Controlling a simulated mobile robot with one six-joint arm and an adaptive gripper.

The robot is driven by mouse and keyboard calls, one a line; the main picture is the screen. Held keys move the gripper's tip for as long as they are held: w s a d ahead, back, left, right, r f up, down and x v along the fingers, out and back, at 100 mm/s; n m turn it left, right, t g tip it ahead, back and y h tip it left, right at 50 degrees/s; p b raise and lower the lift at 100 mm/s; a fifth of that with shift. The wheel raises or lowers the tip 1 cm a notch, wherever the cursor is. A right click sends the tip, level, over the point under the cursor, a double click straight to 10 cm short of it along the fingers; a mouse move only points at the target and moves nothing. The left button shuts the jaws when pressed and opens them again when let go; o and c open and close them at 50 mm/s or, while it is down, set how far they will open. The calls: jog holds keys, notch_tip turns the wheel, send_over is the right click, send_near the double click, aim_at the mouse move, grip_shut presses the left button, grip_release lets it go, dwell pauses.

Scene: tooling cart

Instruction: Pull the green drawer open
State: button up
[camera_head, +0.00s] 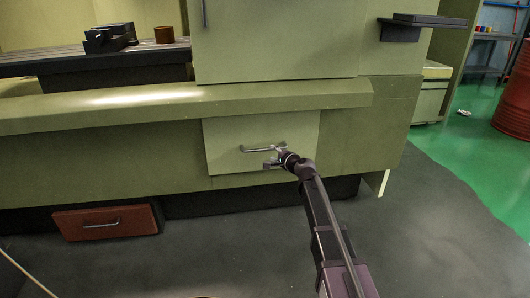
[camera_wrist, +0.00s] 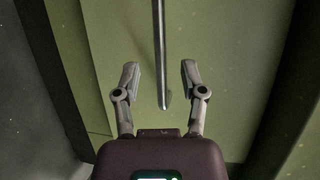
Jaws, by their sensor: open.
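The green drawer (camera_head: 226,157) has a pale olive front set in the green machine body, and it looks closed. Its metal bar handle (camera_head: 251,149) runs across the front. My gripper (camera_head: 272,155) is at the right end of that handle. In the wrist view, the handle (camera_wrist: 159,50) is a long bar running up the picture, its near end between the two fingers of my gripper (camera_wrist: 160,80). The fingers are open, with a gap on each side of the bar, and I see no contact.
A red-brown drawer (camera_head: 108,222) with its own handle sits low at the left, near the floor. A green ledge (camera_head: 150,103) juts out above the green drawer. The dark floor (camera_head: 220,255) in front is mostly clear. A red barrel (camera_head: 515,95) stands far right.

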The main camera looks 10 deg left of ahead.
aim_at(265, 149)
jog(key=shift+b+x, duration=0.45)
jog(key=shift+x, duration=2.6)
grip_shut()
